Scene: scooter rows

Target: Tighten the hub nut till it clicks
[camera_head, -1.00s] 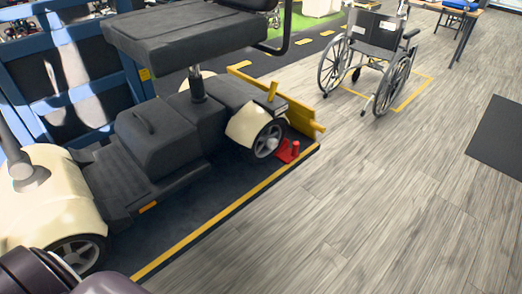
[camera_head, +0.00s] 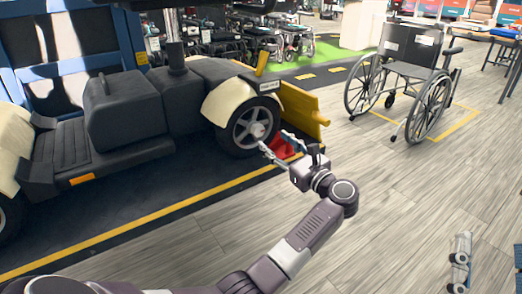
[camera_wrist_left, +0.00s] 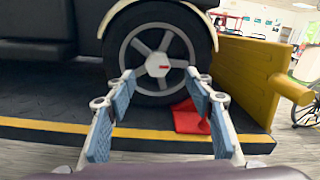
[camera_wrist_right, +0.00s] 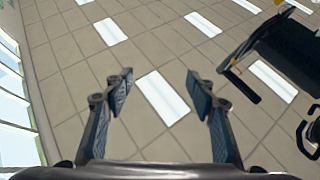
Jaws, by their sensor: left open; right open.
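The hub nut (camera_head: 258,130) is a pale knob at the centre of the scooter's cream-fendered wheel (camera_head: 235,122). In the left wrist view the hub nut (camera_wrist_left: 157,65) is six-sided with a small red mark, seen straight on beyond the fingers. My left gripper (camera_head: 274,141) is open and empty in front of the wheel. In its wrist view the left gripper (camera_wrist_left: 160,78) has its fingertips on either side of the nut, apart from it. My right gripper (camera_wrist_right: 158,75) is open and empty, facing the ceiling; its fingers also show low right in the head view (camera_head: 490,243).
A red block (camera_head: 282,148) lies beside the wheel, just under my left fingers. A yellow barrier (camera_head: 302,108) stands right of the wheel. A wheelchair (camera_head: 405,80) stands at the back right. The wooden floor (camera_head: 400,205) between is clear.

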